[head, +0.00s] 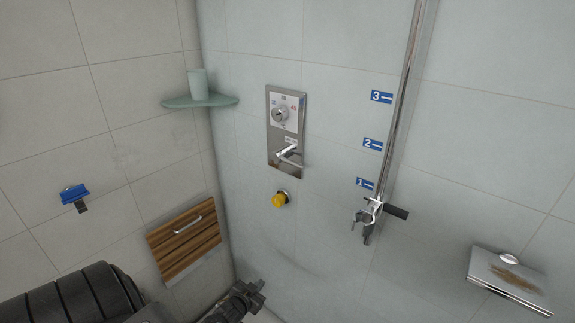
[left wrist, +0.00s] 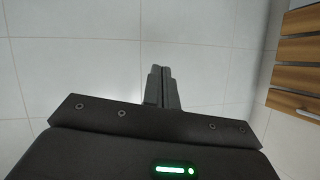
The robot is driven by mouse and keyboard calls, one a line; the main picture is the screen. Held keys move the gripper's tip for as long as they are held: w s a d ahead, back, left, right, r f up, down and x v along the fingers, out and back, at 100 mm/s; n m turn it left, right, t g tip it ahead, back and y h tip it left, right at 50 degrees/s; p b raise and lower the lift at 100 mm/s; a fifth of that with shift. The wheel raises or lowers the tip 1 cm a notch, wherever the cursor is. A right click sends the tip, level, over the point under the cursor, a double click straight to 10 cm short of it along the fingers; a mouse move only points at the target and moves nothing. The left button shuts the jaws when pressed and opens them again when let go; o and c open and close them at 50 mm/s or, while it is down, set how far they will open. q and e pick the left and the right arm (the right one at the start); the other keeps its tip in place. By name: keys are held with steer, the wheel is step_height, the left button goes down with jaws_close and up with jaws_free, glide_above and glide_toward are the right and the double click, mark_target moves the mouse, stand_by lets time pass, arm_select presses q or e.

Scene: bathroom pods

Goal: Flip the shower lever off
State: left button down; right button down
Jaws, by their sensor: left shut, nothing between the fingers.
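The shower lever (head: 288,153) is a chrome handle on the lower part of a steel control plate (head: 273,158) on the wall, in the middle of the head view. A round knob (head: 281,114) sits above it on the same plate. My left gripper (head: 256,290) is low in the head view, below the plate and apart from the lever. Its fingers are shut and empty in the left wrist view (left wrist: 161,75). The lever does not show in the left wrist view. My right gripper is in neither view.
A yellow knob (head: 280,200) sticks out below the plate. A chrome rail (head: 402,100) with a holder (head: 369,213) stands to the right. A corner shelf (head: 178,102) with a cup (head: 198,84) and a folded wooden seat (head: 184,243) are left. A soap dish (head: 508,278) is lower right.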

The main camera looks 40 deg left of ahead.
arm_select(q)
steer(key=w+a+r+t, duration=0.1)
steer(key=w+r+t, duration=0.2)
steer(key=r, duration=0.7)
steer(key=w+a+r+t, duration=0.15)
steer(key=w+r, duration=0.25)
steer(key=r, duration=0.5)
steer(key=t+h+b, duration=0.2)
steer(key=t+h, duration=0.1)
steer(key=t, duration=0.4)
glide_toward(290, 161)
steer(key=s+d+r, duration=0.2)
steer(key=s+r, duration=0.1)
steer(key=r, duration=0.2)
steer(key=shift+s+d+f, duration=0.15)
steer(key=shift+d, duration=0.05)
steer(key=shift+p, duration=0.3)
steer(key=p+x, duration=0.4)
steer(key=x, duration=0.6)
steer(key=shift+w+f+p, duration=0.25)
steer(key=shift+f+p, duration=0.05)
steer(key=shift+f, duration=0.75)
steer(key=shift+w+f+p, duration=0.2)
steer(key=shift+f+p, duration=0.05)
steer(key=shift+f, duration=0.8)
